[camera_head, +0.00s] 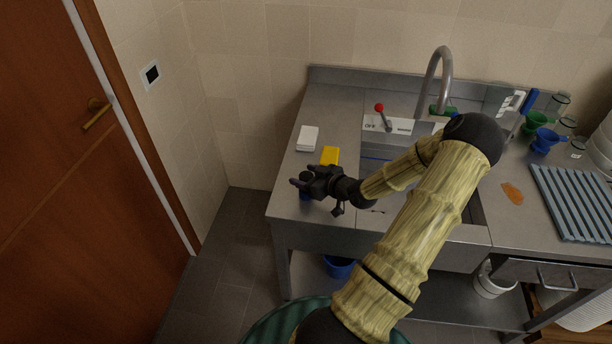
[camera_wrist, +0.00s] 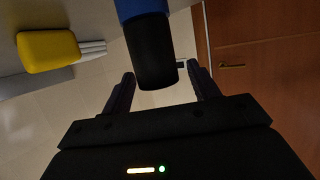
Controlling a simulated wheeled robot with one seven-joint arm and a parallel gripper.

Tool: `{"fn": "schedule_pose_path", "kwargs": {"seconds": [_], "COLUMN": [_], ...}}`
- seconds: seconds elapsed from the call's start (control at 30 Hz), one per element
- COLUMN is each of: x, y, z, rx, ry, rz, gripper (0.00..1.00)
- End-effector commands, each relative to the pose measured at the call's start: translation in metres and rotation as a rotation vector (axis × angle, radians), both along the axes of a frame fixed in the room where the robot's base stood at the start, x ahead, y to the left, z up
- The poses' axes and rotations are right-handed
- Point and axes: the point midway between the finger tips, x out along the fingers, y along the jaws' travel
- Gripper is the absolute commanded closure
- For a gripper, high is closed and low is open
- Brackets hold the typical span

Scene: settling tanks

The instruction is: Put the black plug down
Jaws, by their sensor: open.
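The black plug (camera_wrist: 155,52) is a short dark cylinder in the wrist view. It meets a blue cylindrical piece (camera_wrist: 138,8), with no gap visible between them. In the head view my gripper (camera_head: 303,181) is above the counter (camera_head: 285,207). Whether a finger touches the plug is unclear.
A yellow block (camera_head: 329,156) and a white block (camera_head: 307,138) lie behind my gripper. The sink with a tap (camera_head: 436,75) and a red-knobbed lever (camera_head: 381,112) is to the right. A blue ribbed rack (camera_head: 575,200) lies far right. Bare counter surrounds the blocks.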

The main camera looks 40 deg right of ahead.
Motion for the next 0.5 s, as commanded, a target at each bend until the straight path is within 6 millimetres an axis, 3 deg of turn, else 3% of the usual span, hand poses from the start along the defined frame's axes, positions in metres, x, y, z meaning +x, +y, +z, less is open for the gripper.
{"fn": "schedule_pose_path", "kwargs": {"seconds": [0.27,0.5], "x": [-0.012,-0.052], "y": [-0.003,-0.009], "z": [0.004,0.018], "rx": [-0.003,-0.004], "ry": [0.000,0.001], "rz": [-0.002,-0.004], "gripper": [0.40,0.40]}}
